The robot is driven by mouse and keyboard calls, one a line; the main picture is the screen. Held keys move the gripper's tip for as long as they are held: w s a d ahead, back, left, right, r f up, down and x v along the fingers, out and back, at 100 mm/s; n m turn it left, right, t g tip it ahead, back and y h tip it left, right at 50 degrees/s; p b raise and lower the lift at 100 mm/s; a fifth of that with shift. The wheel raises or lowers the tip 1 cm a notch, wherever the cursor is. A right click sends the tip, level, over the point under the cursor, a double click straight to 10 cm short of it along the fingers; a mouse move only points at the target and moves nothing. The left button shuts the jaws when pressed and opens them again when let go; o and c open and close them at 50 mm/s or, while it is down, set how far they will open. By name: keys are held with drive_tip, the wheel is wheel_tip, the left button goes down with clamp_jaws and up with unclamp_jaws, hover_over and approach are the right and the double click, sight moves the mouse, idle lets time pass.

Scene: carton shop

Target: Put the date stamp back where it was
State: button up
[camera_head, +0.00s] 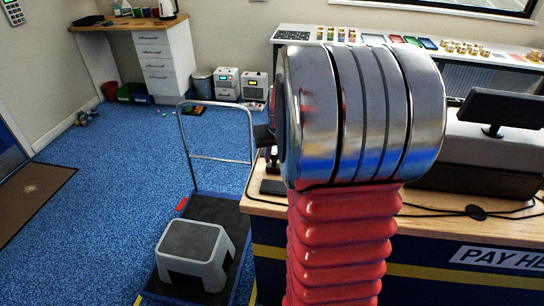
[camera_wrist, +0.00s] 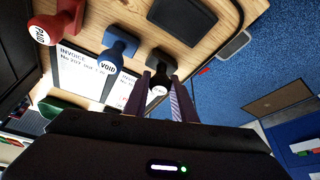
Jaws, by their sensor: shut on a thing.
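My gripper (camera_wrist: 164,92) is shut on the knob of a black stamp (camera_wrist: 162,62) in the wrist view. The stamp's knob has a pale end whose lettering I cannot read; I take it for the date stamp. It is over the wooden counter (camera_wrist: 207,52), near its edge; I cannot tell whether its base touches. Beside it, in a row, are a blue VOID stamp (camera_wrist: 122,42) and a red PAID stamp (camera_wrist: 66,18). In the head view my arm hides most of the gripper and the stamps.
A black pad (camera_wrist: 186,18) lies on the counter beyond the black stamp. In the head view a platform trolley (camera_head: 202,159) with a grey step stool (camera_head: 197,250) stands left of the counter. Blue floor lies open further left.

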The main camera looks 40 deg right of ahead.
drive_tip(key=shift+f, duration=0.1)
drive_tip(key=o, duration=0.8)
drive_tip(key=shift+o, duration=0.2)
drive_tip(key=v, duration=1.2)
drive_tip(key=shift+a, duration=0.1)
